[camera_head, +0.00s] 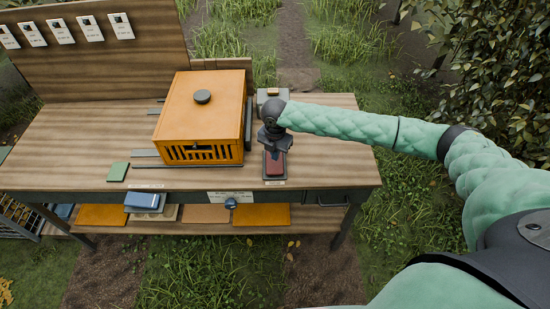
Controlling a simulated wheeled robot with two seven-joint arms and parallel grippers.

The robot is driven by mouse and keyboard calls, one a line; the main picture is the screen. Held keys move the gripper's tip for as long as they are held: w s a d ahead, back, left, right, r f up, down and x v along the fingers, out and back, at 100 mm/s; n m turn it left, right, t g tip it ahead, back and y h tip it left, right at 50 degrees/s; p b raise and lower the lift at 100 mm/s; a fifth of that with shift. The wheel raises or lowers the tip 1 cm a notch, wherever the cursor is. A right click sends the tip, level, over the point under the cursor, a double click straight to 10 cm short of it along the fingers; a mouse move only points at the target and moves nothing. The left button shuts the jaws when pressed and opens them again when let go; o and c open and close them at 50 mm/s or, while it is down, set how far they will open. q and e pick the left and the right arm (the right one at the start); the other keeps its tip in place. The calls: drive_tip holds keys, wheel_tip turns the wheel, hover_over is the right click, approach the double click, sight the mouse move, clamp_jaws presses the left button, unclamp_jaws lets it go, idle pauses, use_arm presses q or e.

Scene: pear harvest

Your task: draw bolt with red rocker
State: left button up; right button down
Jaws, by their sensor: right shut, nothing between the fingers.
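A red rocker (274,168) sits in a dark plate near the front right of the wooden bench. My right gripper (274,152) is directly above the rocker, pointing down, shut and empty. Its fingertips are at or just over the rocker's far part; I cannot tell whether they touch it. An orange box (203,112) with a slatted front and a dark round knob on top stands left of the gripper. I cannot make out the bolt for certain. My left gripper is not in view.
The wooden bench (70,145) has a clear left side with a green pad (118,172) near its front edge. A grey block (268,97) stands behind my gripper. White cards (90,28) hang on the backboard. Orange panels and blue items lie on the lower shelf.

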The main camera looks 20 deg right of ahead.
sight(275, 165)
drive_tip(key=shift+r+p, duration=1.3)
drive_tip(key=shift+r, duration=0.45)
drive_tip(key=shift+a, duration=0.1)
